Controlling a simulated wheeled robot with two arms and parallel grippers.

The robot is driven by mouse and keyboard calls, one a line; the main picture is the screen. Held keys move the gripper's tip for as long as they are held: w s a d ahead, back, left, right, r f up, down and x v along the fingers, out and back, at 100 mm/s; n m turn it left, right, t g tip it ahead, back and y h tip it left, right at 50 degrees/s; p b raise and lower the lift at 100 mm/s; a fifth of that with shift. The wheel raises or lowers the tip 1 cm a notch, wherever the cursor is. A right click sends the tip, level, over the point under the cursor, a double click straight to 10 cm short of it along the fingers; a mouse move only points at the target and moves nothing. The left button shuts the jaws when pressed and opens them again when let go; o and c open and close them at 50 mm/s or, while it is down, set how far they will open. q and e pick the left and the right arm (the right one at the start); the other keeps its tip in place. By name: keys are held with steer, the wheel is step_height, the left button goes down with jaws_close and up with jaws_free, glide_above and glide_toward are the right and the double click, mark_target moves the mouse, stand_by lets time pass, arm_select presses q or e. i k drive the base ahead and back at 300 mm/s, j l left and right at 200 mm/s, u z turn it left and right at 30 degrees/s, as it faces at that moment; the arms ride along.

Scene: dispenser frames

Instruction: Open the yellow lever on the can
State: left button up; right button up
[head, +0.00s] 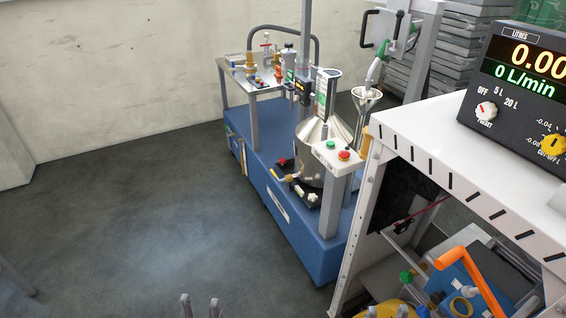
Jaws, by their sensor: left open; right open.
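The silver can (313,143) with a cone-shaped top stands on the blue base of a dispenser frame, right of the middle. A small yellow lever (291,178) shows low on the can's left side; it is too small to tell how it is turned. The tips of my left gripper (200,307) show at the bottom edge, apart and empty, over the floor. They are well in front of the can and to its left, touching nothing. My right gripper is not in view.
A white panel (332,155) with green and red buttons stands before the can. A white-topped frame (420,125) with a litre display (530,75) fills the right side. An orange handle (470,275) sits below it.

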mark_target(275, 175)
steer(key=i+j, duration=0.2)
steer(key=i, duration=0.35)
steer(key=i+j, duration=0.2)
steer(key=i, duration=0.35)
steer(key=i+j, duration=0.2)
steer(key=i, duration=0.35)
